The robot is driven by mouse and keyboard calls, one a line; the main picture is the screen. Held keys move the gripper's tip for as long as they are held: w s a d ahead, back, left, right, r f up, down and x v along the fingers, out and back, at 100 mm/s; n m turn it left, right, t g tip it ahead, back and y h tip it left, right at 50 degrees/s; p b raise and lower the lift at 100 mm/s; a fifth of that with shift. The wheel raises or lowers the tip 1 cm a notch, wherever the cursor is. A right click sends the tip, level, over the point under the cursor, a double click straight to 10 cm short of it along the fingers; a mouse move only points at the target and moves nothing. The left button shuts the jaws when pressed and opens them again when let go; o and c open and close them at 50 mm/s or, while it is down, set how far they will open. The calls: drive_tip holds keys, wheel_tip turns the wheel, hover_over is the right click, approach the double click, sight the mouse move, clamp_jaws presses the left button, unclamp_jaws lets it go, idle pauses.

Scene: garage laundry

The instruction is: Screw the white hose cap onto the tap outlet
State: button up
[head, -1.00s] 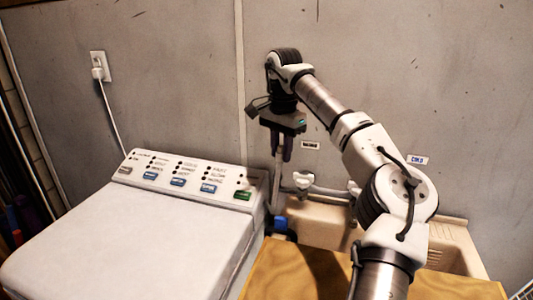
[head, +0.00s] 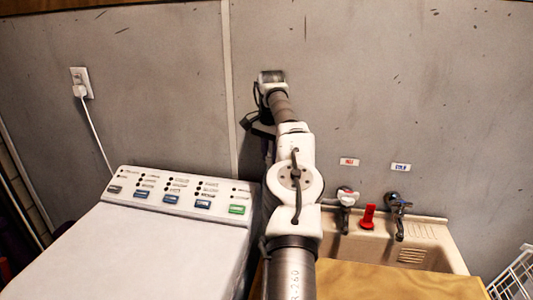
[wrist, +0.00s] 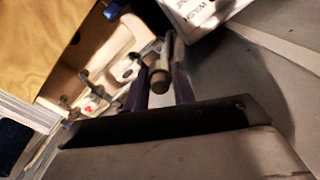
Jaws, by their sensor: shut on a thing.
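In the wrist view my gripper (wrist: 161,86) is shut, its two dark fingers on either side of a short grey-brown cylinder (wrist: 159,80), which looks like the hose cap in shade. A pale tube (wrist: 167,48) runs on beyond it. In the head view my arm hides the fingertips, the cap and the tap nearest the washer. In the wrist view taps (wrist: 92,103) show left of the fingers, apart from the cap.
The washer (head: 110,250) stands on the left, with its control panel (head: 180,190) at the back. A beige sink (head: 440,250) is on the right, with a red object (head: 368,217) at its back edge. A wooden top (head: 380,282) lies in front. A white rack (head: 517,277) is far right.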

sight(270, 156)
drive_tip(key=shift+f, duration=0.1)
drive_tip(key=shift+f+b, duration=0.7)
drive_tip(key=shift+f, duration=3.4)
drive_tip(key=shift+f, duration=0.25)
drive_tip(key=shift+r+m+p, duration=0.2)
drive_tip(key=shift+m+p, duration=0.3)
drive_tip(key=shift+p, duration=0.35)
drive_tip(key=m, duration=0.2)
drive_tip(key=shift+f+m, duration=0.25)
drive_tip(key=shift+m, duration=1.15)
